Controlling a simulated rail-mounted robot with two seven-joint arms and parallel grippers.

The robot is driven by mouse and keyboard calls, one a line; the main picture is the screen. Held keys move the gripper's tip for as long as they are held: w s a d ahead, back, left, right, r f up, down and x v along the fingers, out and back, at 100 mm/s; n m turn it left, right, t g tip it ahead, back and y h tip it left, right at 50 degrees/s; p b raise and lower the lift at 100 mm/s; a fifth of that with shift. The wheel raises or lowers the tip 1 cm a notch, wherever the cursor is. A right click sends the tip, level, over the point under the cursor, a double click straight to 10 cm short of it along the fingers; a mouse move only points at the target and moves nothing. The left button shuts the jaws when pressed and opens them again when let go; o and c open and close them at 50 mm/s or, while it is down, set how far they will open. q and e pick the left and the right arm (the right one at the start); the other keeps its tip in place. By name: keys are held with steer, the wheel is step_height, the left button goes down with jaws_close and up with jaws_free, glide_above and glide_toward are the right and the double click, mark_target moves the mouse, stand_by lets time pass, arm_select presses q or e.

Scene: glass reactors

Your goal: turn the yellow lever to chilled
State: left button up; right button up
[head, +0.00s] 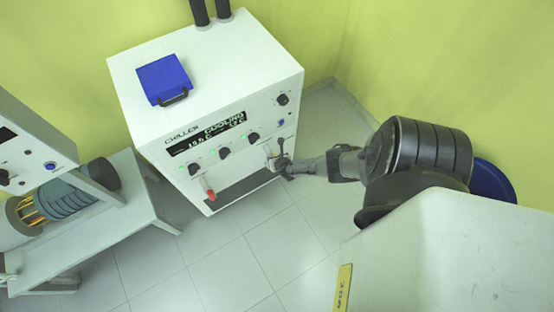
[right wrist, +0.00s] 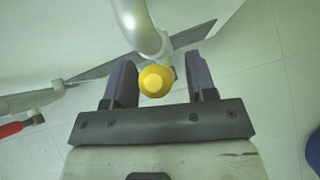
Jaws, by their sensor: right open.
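The white chiller (head: 215,110) stands against the wall in the head view, its display (head: 207,133) reading COOLING. In the right wrist view, the yellow lever end (right wrist: 157,81) is a rounded knob below a pale curved pipe (right wrist: 140,25). My right gripper (right wrist: 160,62) is open, with one finger on each side of the yellow knob. I see gaps beside the knob, so the fingers do not appear shut on it. In the head view my right gripper (head: 280,161) is at the chiller's lower right front and hides the yellow knob. My left gripper is not in view.
A red-handled lever (head: 209,192) sticks out at the chiller's front left; its red handle also shows in the right wrist view (right wrist: 12,128). A blue case (head: 163,79) lies on top. A low bench (head: 140,205) stands left. The tiled floor (head: 215,260) in front is clear.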

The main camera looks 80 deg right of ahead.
steer(key=p+v, duration=0.8)
steer(key=v, duration=0.5)
steer(key=shift+s+a+r, duration=0.2)
steer(key=shift+a+r, duration=0.05)
steer(key=shift+r, duration=0.05)
